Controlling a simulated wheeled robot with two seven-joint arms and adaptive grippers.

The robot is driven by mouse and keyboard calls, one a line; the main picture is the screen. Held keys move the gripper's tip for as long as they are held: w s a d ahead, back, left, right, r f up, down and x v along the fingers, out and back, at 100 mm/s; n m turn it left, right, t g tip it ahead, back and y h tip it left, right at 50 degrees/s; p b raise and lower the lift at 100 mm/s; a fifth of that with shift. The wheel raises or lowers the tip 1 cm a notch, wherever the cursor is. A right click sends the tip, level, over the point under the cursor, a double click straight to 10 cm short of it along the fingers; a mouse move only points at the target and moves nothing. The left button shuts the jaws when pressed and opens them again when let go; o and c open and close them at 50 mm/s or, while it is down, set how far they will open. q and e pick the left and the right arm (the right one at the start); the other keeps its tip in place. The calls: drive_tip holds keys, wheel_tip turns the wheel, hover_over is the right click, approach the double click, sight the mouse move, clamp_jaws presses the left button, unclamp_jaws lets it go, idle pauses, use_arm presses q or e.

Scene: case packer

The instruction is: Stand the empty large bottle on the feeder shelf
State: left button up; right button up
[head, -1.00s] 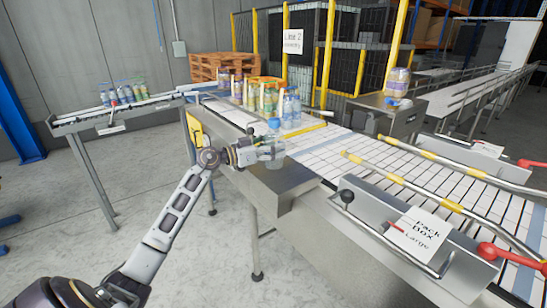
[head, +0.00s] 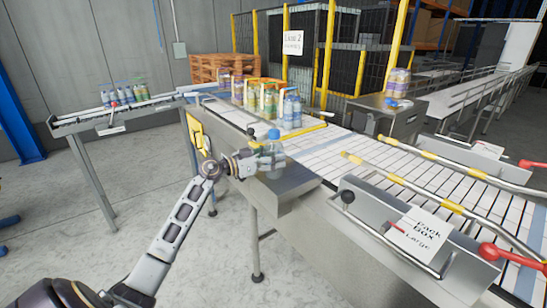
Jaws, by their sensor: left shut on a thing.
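My left gripper (head: 271,161) is shut on a clear bottle with a blue cap (head: 273,134). The bottle is upright, and the fingers hide part of its body. It is at the near side of the conveyor, over or on a metal ledge (head: 290,184) that juts out there. I cannot tell if its base touches the ledge. A narrow raised shelf (head: 75,127) at the far left carries several small bottles (head: 125,95). I cannot tell from labels which one is the feeder shelf. My right gripper is not in view.
Several bottles (head: 291,108) and coloured containers (head: 262,95) stand on the conveyor (head: 350,150) behind the gripper. Yellow-banded rails (head: 400,178) cross its right part. A metal bracket with a "Pack Box Large" sign (head: 416,232) stands at the near right.

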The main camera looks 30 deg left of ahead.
use_arm(q)
drive_tip(key=o, duration=1)
drive_tip(key=shift+f, duration=0.1)
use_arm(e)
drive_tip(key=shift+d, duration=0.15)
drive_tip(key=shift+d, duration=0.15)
use_arm(q)
drive_tip(key=shift+b+v, duration=0.5)
drive_tip(key=shift+v, duration=5.55)
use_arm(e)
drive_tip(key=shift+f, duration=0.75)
use_arm(q)
drive_tip(key=shift+d, duration=0.1)
